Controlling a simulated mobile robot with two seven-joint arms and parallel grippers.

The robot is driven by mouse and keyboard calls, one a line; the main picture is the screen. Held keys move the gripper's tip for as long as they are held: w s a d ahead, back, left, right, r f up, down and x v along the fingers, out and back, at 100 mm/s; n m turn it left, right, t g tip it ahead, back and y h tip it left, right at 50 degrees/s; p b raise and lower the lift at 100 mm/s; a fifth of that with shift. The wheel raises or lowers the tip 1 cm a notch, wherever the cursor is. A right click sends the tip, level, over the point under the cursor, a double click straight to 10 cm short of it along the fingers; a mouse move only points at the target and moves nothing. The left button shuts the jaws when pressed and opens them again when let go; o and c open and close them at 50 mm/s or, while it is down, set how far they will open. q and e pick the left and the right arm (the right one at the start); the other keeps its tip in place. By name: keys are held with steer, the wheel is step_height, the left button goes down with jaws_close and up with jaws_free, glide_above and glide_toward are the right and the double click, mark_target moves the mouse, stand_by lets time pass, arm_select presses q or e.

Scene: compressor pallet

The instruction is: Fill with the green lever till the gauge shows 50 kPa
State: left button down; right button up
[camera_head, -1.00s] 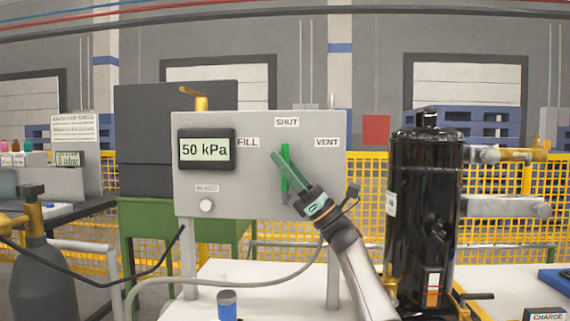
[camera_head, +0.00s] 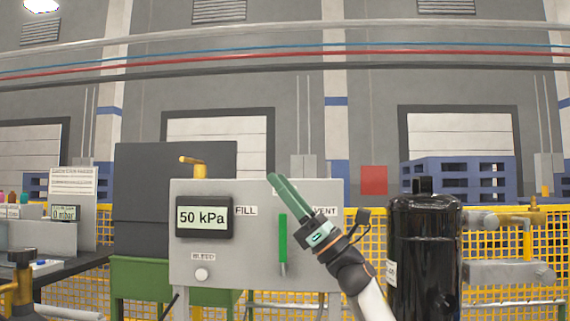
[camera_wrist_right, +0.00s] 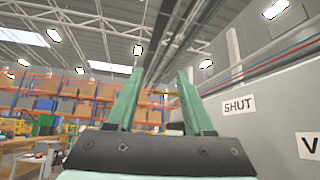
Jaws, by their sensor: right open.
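The gauge (camera_head: 203,217) on the grey panel (camera_head: 240,270) reads 50 kPa. The green lever (camera_head: 283,240) stands upright below the SHUT label, which my right gripper largely covers in the head view. The FILL label (camera_head: 246,211) is left of the lever and the VENT label (camera_head: 326,211) is right of it. My right gripper (camera_head: 275,182) is in front of the panel's top edge, its fingers pointing up and left. In the right wrist view its green fingers (camera_wrist_right: 158,95) are apart with nothing between them. The SHUT label (camera_wrist_right: 238,105) shows beside them. My left gripper is not in view.
A black compressor (camera_head: 425,255) stands right of the panel, with yellow mesh fencing (camera_head: 500,280) behind. A bleed knob (camera_head: 201,274) sits low on the panel. A dark cabinet (camera_head: 150,210) stands behind left.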

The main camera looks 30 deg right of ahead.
steer(key=s+a+r+p, duration=0.1)
steer(key=s+a+r, duration=0.2)
steer(key=s, duration=0.3)
steer(key=shift+s, duration=0.1)
stand_by(0.5)
